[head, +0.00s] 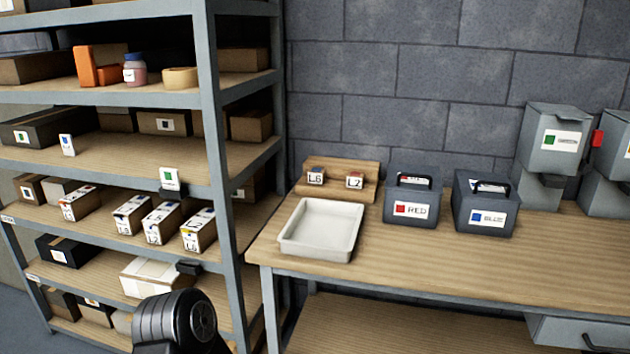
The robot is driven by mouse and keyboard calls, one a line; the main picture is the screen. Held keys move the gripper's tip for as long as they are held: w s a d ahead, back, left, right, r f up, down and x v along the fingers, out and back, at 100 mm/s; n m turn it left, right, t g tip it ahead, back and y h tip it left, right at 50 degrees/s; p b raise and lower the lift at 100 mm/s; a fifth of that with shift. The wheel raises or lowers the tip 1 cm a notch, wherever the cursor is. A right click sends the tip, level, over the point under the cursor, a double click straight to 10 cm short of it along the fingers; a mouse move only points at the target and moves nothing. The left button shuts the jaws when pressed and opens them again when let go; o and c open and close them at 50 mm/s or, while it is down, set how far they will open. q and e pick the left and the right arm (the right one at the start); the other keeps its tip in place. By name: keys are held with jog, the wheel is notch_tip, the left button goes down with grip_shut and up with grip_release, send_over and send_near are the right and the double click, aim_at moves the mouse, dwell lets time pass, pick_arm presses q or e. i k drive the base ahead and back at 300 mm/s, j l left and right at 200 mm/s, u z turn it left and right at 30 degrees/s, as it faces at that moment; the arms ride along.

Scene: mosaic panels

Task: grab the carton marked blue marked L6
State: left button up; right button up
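Several small cartons with white labelled faces stand on the middle shelf: one at the left (80,203), then a second (133,214), a third (163,223) and a fourth (198,231) nearest the right post. Their fronts carry short printed codes and small coloured marks, too small to read surely, so I cannot tell which is the blue L6 one. Neither gripper shows; a black rounded part of my arm is at the bottom left.
A grey shelf rack (215,110) holds other boxes above and below; its post stands right of the cartons. On the bench (430,262) are an empty white tray (318,246), a RED bin (398,210) and a BLUE bin (471,216). The bench front is clear.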

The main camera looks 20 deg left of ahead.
aim_at(198, 243)
jog(key=u, duration=1.45)
